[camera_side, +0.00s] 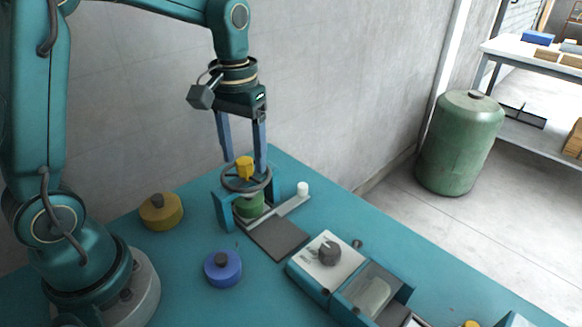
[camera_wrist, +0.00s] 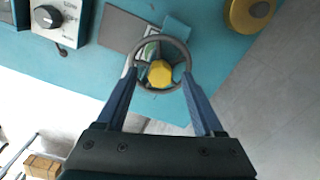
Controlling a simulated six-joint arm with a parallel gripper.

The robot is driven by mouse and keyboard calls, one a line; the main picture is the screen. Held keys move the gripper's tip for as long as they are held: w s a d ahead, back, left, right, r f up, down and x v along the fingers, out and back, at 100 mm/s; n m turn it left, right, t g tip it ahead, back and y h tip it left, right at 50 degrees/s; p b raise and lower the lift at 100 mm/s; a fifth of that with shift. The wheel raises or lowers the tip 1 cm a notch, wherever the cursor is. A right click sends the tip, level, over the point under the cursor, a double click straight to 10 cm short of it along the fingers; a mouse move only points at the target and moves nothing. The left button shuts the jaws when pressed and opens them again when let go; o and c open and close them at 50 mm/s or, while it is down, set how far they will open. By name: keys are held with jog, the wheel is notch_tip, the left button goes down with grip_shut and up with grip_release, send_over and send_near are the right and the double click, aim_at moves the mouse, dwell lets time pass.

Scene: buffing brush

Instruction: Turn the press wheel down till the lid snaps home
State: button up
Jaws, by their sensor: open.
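The press wheel (camera_side: 247,180) is a dark ring with a yellow hub (camera_side: 244,166), on a blue press frame (camera_side: 222,209). In the wrist view the wheel (camera_wrist: 187,54) and yellow hub (camera_wrist: 160,73) lie ahead of the fingers. A green container (camera_side: 249,206) stands under the wheel; its lid cannot be made out. My gripper (camera_side: 242,153) is open, pointing down over the wheel. In the wrist view its blue fingers (camera_wrist: 162,78) are on either side of the hub, near the ring's edge. I cannot tell whether they touch it.
A yellow lidded pot (camera_side: 162,212) and a blue one (camera_side: 222,269) stand left of and in front of the press. A dark plate (camera_side: 278,240) and a white box with a dark knob (camera_side: 326,258) are to the right. The wall is close behind.

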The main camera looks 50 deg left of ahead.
aim_at(244, 160)
jog(key=shift+f, duration=0.35)
grip_shut()
jog(key=shift+m, duration=1.2)
grip_release()
jog(key=shift+r, duration=2.6)
